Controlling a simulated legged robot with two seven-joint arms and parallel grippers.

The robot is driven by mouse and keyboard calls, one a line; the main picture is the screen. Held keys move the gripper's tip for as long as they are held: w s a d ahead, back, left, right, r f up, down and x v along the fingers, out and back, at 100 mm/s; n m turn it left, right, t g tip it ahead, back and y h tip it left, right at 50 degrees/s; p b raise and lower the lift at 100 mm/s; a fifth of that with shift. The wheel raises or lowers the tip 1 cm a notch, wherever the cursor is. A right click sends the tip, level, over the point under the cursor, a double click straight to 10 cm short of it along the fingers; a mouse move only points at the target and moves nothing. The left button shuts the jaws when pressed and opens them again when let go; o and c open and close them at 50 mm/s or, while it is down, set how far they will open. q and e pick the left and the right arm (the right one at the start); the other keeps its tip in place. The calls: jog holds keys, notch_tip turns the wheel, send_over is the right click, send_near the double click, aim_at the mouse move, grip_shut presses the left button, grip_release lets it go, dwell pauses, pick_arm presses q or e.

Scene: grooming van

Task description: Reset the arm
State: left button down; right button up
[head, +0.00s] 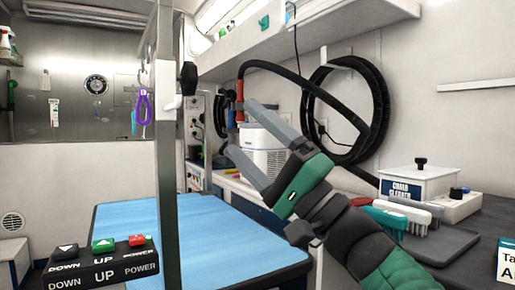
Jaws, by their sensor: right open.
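My right gripper (252,143) is raised in the middle of the head view, its arm coming in from the lower right. Its two grey fingers are spread apart and point up and left. Nothing is between them. It is in front of the white appliance and the hose on the back wall, and its fingers hide part of them. My left gripper is not in view.
A blue-topped grooming table (215,235) with a metal post (168,180) stands left of my arm. A control box (100,262) is at the lower left. Brushes (400,213) and a white box (418,184) sit on the dark counter at right. A black hose (376,90) hangs on the wall.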

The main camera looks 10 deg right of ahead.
jog(key=shift+v, duration=1)
